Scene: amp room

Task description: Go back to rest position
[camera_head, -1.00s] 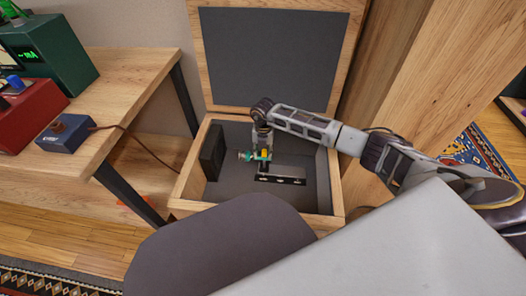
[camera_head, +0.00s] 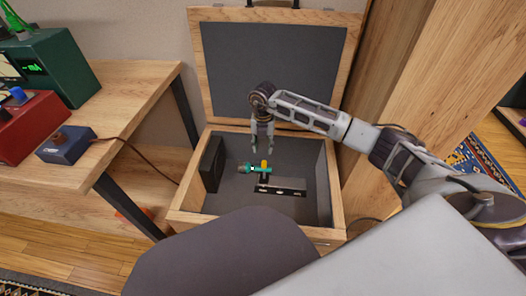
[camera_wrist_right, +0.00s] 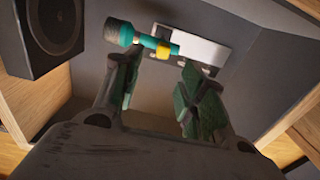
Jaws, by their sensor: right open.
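My right gripper (camera_head: 263,148) hangs fingers-down over the open wooden box (camera_head: 334,190). Its fingers are apart and empty in the right wrist view (camera_wrist_right: 160,85). Below it, inside the box, a teal and yellow tool (camera_head: 247,169) lies on or against a dark bar with holes (camera_head: 281,187); it also shows in the right wrist view (camera_wrist_right: 140,38) beyond the fingertips. A black speaker-like block (camera_head: 212,163) stands at the box's left wall. My left gripper is not in view.
The box's lid (camera_head: 273,68) stands open behind it. A wooden table (camera_head: 125,105) at left carries a blue box (camera_head: 66,145), a red device (camera_head: 32,125) and a green meter (camera_head: 55,70). A cable runs off the table. A wooden panel stands close right of the box.

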